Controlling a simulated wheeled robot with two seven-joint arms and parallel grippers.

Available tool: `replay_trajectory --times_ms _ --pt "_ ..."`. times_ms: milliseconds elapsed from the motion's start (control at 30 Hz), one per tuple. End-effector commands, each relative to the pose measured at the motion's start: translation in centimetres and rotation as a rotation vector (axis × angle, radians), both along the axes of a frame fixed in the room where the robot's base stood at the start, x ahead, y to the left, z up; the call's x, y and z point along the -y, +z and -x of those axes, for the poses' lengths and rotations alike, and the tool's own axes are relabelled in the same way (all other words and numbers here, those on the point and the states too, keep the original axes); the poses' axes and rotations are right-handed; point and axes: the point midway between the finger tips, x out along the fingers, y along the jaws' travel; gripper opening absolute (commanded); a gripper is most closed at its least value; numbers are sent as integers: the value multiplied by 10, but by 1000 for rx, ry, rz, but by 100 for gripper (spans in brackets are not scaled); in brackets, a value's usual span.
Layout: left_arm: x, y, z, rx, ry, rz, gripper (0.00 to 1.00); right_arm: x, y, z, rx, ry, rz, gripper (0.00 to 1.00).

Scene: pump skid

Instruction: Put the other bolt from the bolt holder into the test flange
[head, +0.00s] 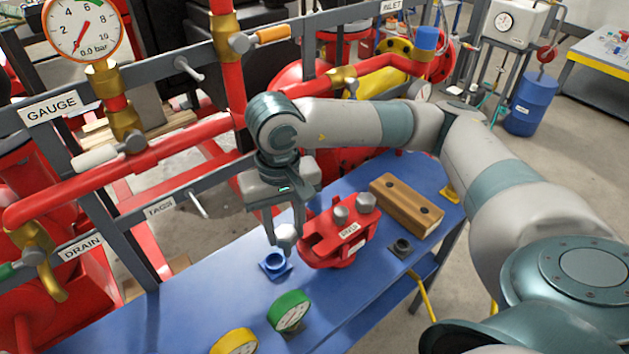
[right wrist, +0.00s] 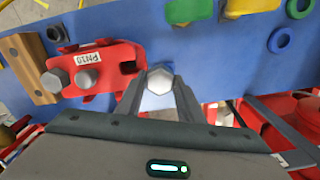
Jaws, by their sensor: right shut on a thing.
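My right gripper (head: 284,236) points down and is shut on a bolt, whose grey hex head (right wrist: 160,80) shows between the fingertips in the right wrist view. Its shank is hidden there. The red test flange (head: 322,247) lies just right of the gripper in the head view; it also shows in the right wrist view (right wrist: 122,54). Two grey bolt heads (head: 340,213) (head: 366,202) stand on the flange. I cannot tell whether the held bolt touches the flange. The wooden bolt holder (head: 407,205) behind it shows two dark holes and no bolt. My left gripper is not in view.
A blue ring fitting (head: 275,265) sits just below the gripper. A black fitting (head: 402,248) stands right of the flange. Red pipework (head: 130,165) and a grey rail stand close on the left.

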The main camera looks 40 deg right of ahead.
Motion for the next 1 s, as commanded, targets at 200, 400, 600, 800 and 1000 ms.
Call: replay_trajectory --times_ms 200,400,600,800,1000 --pt "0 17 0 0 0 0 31 16 27 2 -2 -366 -1 11" --pt "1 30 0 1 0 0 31 32 51 4 -3 -763 1 11" --pt "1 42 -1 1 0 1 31 48 72 7 -2 -1133 2 11" --pt "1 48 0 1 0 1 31 58 85 10 -2 -1378 4 11" --pt "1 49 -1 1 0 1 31 61 88 11 -1 -1463 3 11"
